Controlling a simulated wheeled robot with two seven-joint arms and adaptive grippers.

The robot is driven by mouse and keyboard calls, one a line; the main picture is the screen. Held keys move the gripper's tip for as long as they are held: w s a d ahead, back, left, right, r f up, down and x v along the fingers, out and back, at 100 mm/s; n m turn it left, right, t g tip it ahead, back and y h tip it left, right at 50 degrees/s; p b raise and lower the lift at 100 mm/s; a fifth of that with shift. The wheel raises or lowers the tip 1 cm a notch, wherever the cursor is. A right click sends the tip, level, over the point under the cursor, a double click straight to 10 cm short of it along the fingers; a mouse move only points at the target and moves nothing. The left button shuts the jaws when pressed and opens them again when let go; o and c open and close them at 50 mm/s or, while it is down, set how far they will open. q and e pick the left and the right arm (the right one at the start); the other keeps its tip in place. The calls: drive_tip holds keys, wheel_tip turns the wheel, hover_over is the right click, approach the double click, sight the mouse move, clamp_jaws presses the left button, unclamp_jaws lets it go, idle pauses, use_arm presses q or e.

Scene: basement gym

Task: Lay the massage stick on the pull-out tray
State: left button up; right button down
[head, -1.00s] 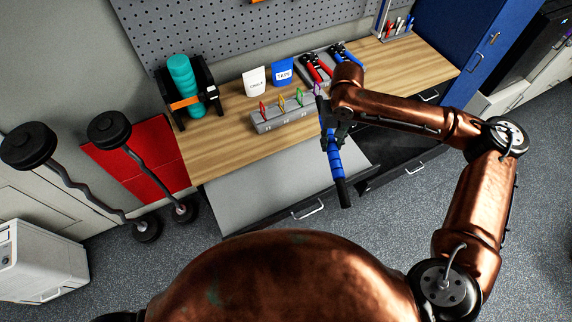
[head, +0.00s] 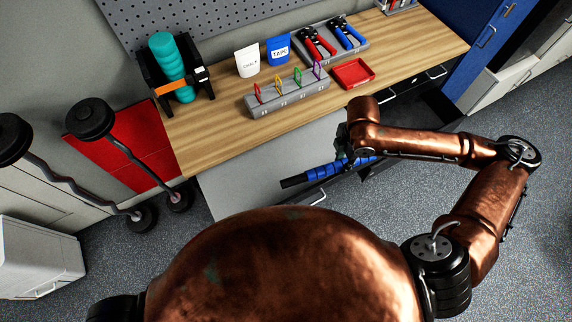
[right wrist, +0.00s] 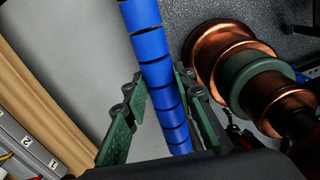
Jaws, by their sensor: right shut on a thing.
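The massage stick (head: 322,171) is a blue segmented rod with a black handle at its left end. My right gripper (head: 343,156) is shut on it and holds it nearly level across the picture, over the right part of the pull-out tray. In the right wrist view the blue rod (right wrist: 150,50) runs between the green finger pads (right wrist: 158,100). The pull-out tray (head: 235,185) is a flat grey surface drawn out below the bench front. It also shows in the right wrist view (right wrist: 75,50), bare where visible. The stick's right end is partly hidden by my arm. My left gripper is out of view.
The wooden bench (head: 215,130) holds a grey rack with coloured clips (head: 288,98), a red tray (head: 353,73), hand grippers, pouches and a teal roller (head: 165,55). Curl bars (head: 120,150) stand at the left. A dark open drawer lies right of the tray.

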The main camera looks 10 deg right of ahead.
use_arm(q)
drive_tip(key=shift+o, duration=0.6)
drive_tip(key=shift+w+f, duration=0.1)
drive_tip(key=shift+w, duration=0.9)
use_arm(e)
drive_tip(key=shift+s+d+f+n, duration=0.1)
drive_tip(key=shift+s+f+n, duration=0.25)
drive_tip(key=shift+n, duration=0.25)
drive_tip(key=w+a+f, duration=0.4)
drive_tip(key=w+a, duration=0.2)
drive_tip(key=a, duration=0.1)
drive_tip(key=b, duration=0.2)
hover_over(305, 165)
drive_tip(key=s, duration=0.1)
drive_tip(key=shift+n, duration=0.3)
drive_tip(key=f, duration=0.4)
drive_tip(key=shift+d+f, duration=0.3)
drive_tip(key=shift+f, duration=0.1)
drive_tip(key=shift+w+a+f, duration=0.25)
drive_tip(key=shift+f, duration=0.05)
drive_tip(key=f, duration=0.3)
drive_tip(key=shift+w+a+f, duration=0.15)
drive_tip(key=shift+a, duration=0.05)
drive_tip(key=shift+f, duration=0.25)
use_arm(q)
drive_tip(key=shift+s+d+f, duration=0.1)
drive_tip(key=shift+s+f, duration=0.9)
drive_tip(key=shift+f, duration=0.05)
use_arm(e)
drive_tip(key=shift+f, duration=0.1)
